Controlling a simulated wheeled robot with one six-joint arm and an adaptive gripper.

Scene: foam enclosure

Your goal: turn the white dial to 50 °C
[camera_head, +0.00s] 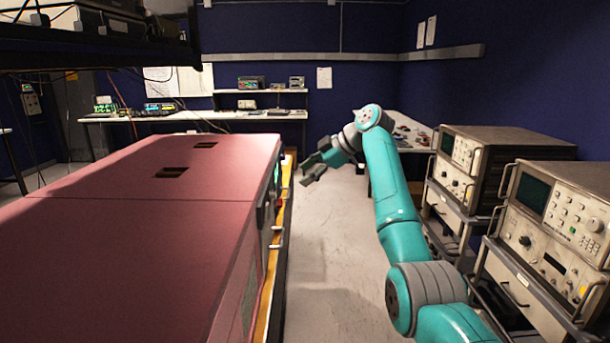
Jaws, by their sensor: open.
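My gripper (311,168) is open and empty in the middle of the head view. It points left toward the front side of the large red-topped foam enclosure (130,235). A gap shows between the fingertips and the enclosure's side. That side is seen at a steep angle, with a green lit spot and grey fittings on its panel (275,185). I cannot make out the white dial or any temperature reading from here.
A yellow ledge (285,205) runs along the enclosure's side. Carts with oscilloscopes (555,220) stand close on the right. Benches with equipment (240,116) line the back. The floor aisle (330,235) between enclosure and carts is clear.

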